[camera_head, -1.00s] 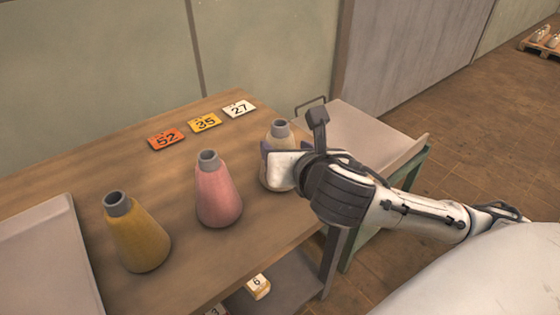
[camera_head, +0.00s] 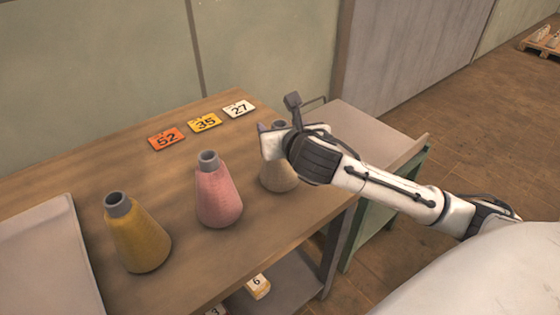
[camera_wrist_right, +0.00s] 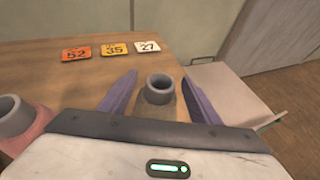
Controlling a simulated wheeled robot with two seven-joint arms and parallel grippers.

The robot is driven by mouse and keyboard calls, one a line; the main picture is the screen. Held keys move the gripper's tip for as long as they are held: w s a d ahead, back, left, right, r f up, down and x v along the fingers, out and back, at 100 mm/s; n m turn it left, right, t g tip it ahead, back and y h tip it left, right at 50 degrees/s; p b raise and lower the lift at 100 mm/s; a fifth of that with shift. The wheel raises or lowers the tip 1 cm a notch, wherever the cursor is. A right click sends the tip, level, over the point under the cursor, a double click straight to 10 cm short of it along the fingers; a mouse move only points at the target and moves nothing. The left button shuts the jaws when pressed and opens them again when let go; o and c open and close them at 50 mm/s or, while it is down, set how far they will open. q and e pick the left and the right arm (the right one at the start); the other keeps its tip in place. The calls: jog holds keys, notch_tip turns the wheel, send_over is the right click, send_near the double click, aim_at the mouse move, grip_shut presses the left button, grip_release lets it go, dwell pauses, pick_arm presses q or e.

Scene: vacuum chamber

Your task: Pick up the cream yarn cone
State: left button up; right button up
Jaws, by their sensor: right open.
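The cream yarn cone (camera_head: 277,176) stands upright near the right end of the wooden table in the head view, partly hidden behind my right gripper (camera_head: 264,137). In the right wrist view the cone's grey top (camera_wrist_right: 159,88) shows between the two purple fingers of my right gripper (camera_wrist_right: 160,98). The fingers are open, one on each side of the cone, with gaps visible. My left gripper is not in view.
A pink cone (camera_head: 218,192) and a mustard cone (camera_head: 138,235) stand to the left on the table (camera_head: 100,170). Number cards (camera_head: 204,123) lie behind. A grey tray (camera_head: 45,255) is at the left. A lower bench (camera_head: 375,135) adjoins at right.

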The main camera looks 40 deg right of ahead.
jog(key=shift+f, duration=0.1)
grip_shut()
dwell(0.4)
